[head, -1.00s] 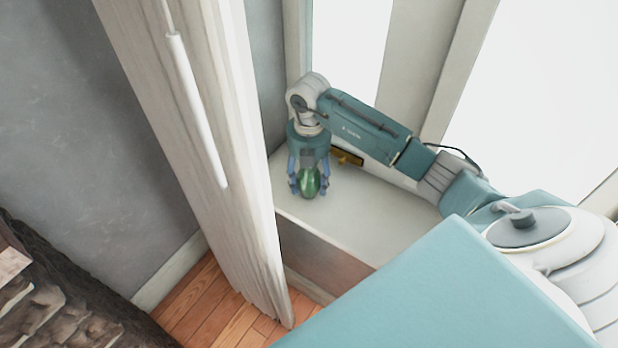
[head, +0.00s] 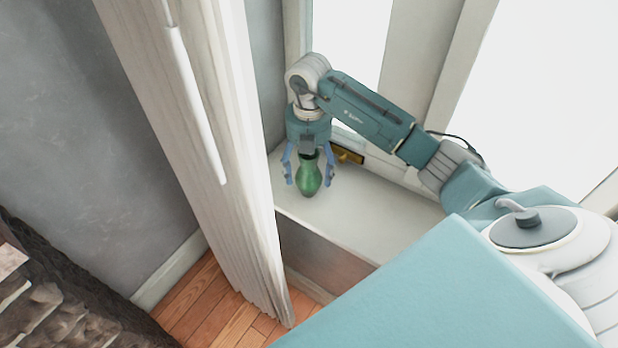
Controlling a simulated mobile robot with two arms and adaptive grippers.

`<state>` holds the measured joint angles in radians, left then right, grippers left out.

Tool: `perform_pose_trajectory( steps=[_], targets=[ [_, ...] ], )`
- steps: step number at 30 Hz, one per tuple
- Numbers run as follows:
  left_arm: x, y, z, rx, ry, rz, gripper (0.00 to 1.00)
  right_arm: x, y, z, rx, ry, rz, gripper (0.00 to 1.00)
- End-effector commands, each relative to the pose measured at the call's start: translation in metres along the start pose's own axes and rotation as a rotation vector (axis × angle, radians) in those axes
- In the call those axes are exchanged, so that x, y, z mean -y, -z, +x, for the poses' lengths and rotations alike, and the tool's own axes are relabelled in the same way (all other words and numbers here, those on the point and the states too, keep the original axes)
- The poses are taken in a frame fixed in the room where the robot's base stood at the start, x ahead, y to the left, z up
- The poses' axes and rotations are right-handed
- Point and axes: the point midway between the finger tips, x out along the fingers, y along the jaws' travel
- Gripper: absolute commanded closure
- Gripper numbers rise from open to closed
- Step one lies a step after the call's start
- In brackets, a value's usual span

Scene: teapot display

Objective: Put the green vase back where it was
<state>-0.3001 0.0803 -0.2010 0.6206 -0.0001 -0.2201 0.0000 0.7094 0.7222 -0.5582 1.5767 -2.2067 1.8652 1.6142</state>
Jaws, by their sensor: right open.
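The green vase (head: 309,180) stands upright on the white window sill (head: 370,212), near its left end by the curtain. My right gripper (head: 309,176) is above the vase and points down. Its blue fingers are spread on either side of the vase's upper part, with gaps between fingers and vase. Most of the vase shows below the palm; its top is close under the palm or hidden by it. My left gripper is not in view.
A pale curtain (head: 205,130) hangs just left of the sill. A brass window latch (head: 347,154) is behind the gripper on the frame. The sill right of the vase is clear. Wooden floor (head: 225,305) lies below, with rough stonework (head: 45,315) at lower left.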

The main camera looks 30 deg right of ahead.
Motion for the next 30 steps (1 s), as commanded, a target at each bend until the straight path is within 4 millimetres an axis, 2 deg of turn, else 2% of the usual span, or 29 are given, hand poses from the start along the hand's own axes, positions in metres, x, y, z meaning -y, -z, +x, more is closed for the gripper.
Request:
perform_pose_trajectory(
  steps=[5,12,18,30],
  targets=[
    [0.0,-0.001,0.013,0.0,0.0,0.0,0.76,-0.002,-0.001,-0.039,0.004,-0.006,-0.001,0.27],
    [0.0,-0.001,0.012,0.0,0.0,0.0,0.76,-0.001,-0.001,-0.08,0.003,-0.002,-0.001,0.27],
    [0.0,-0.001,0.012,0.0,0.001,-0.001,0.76,0.0,0.0,-0.089,0.001,-0.001,0.0,0.27],
    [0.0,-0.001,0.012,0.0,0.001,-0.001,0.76,0.0,0.0,-0.088,0.0,0.0,0.0,0.27]
  ],
)
